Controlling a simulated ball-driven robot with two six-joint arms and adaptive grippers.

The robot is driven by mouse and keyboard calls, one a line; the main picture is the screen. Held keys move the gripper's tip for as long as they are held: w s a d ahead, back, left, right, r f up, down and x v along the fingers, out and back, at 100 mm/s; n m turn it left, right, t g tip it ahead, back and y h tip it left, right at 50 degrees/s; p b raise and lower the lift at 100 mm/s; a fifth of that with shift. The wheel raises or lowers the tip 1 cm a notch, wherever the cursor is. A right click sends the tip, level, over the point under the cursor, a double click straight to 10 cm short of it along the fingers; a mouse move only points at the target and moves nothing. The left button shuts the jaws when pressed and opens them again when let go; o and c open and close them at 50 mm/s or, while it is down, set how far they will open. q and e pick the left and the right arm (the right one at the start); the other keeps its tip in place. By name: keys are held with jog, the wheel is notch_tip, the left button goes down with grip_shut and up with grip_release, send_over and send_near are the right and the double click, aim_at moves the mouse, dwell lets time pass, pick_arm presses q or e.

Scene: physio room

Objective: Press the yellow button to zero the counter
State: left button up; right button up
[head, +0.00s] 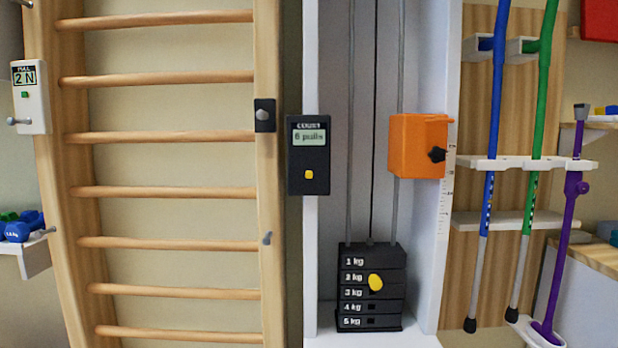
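The yellow button (309,174) is a small knob low on the front of the black counter (308,150). The counter is fixed to the white upright left of the weight stack, and its display (309,137) reads "6 pulls" under the word COUNT. Nothing covers the button. Neither of my grippers shows in the head view.
A wooden wall-bar ladder (165,190) stands to the left. An orange block (417,146) with a black knob juts out to the right. Below is a weight stack (370,290) with a yellow pin (376,282). Crutches (487,140) hang farther right.

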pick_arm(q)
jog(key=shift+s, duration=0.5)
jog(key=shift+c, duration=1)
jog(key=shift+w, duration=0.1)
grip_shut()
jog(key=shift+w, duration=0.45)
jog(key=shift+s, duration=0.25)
